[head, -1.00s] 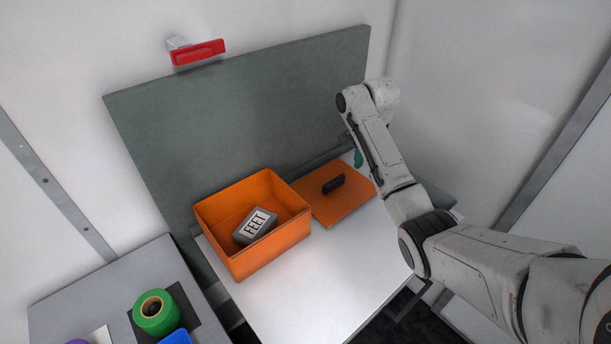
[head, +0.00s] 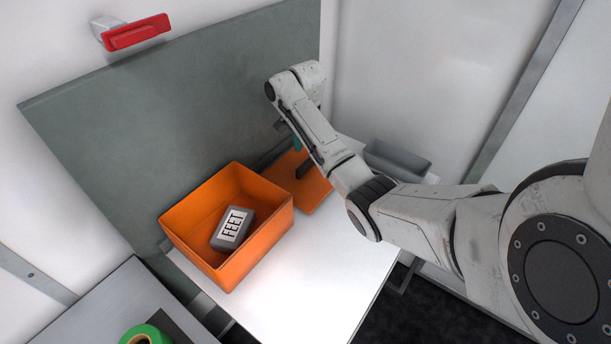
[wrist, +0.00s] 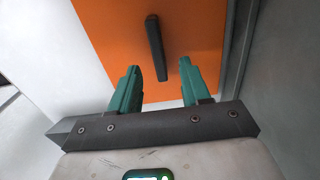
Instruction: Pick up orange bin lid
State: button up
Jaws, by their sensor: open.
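The orange bin lid (head: 318,192) lies flat on the white table, to the right of the orange bin (head: 268,238). Its dark bar handle (head: 305,170) stands on its top and is partly hidden by my arm in the head view. In the wrist view the lid (wrist: 205,35) fills the upper middle, with the handle (wrist: 155,48) upright in the picture. My gripper (wrist: 161,80) has two green fingers, open and empty. In the head view only a bit of green finger shows beside my arm.
The orange bin is open and holds a grey block labelled FEET (head: 232,228). A grey-green panel (head: 180,110) stands behind the table. A grey tray (head: 398,158) is at the right. A green roll (head: 146,335) sits on the side table at lower left. The table's front (head: 325,290) is clear.

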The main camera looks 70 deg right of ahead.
aim_at(306, 162)
jog(key=shift+s+a+f+p, duration=0.15)
jog(key=shift+f+p, duration=0.25)
jog(key=shift+f, duration=2.3)
jog(key=shift+c, duration=0.3)
grip_shut()
